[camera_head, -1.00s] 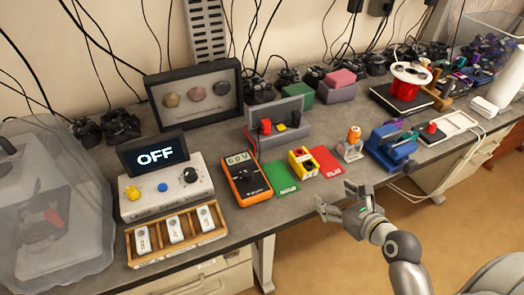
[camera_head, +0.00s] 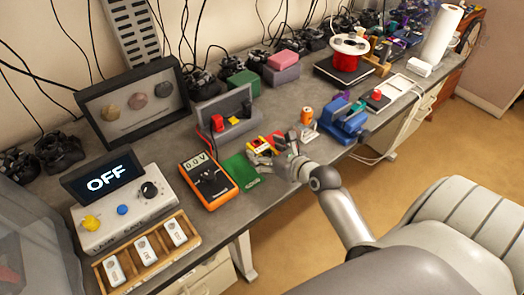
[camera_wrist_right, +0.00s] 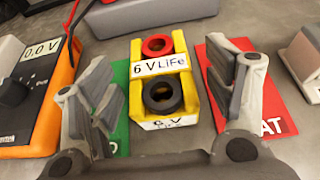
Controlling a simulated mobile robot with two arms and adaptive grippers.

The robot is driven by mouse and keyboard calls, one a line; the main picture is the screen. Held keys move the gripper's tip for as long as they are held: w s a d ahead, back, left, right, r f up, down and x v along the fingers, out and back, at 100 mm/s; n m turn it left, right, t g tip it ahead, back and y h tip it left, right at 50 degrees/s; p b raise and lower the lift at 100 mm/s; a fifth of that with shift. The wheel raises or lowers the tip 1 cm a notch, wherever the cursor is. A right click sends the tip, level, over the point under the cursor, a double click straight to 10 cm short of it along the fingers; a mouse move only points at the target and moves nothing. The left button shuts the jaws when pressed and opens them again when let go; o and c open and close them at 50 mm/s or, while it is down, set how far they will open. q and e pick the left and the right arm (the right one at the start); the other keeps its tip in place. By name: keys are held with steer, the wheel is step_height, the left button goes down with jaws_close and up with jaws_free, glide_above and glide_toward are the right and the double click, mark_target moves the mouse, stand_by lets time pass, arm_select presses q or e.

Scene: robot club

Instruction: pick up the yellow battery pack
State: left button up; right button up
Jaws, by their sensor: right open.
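The yellow battery pack (camera_wrist_right: 158,116) lies on the workbench between the green mat (camera_wrist_right: 117,130) and the red mat (camera_wrist_right: 272,115). It has a white "6 V LiFe" label, a red ring terminal and a black ring terminal. In the head view the pack (camera_head: 258,146) is partly hidden by my right gripper (camera_head: 268,151). In the right wrist view my right gripper (camera_wrist_right: 161,98) is open, with one finger on each side of the pack. Gaps show between the fingers and the pack. My left gripper is not in view.
An orange multimeter (camera_head: 208,181) lies left of the green mat. A grey stand (camera_head: 230,124) with red and yellow parts is behind. A small holder with an orange item (camera_head: 307,115) and a blue vise (camera_head: 342,122) are to the right.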

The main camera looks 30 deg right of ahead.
steer(key=shift+x, duration=1.15)
steer(key=shift+s, duration=0.1)
steer(key=c, duration=0.6)
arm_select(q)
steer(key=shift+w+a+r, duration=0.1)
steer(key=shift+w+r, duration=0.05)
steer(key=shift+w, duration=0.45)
arm_select(e)
steer(key=shift+r, duration=0.1)
steer(key=c, duration=0.7)
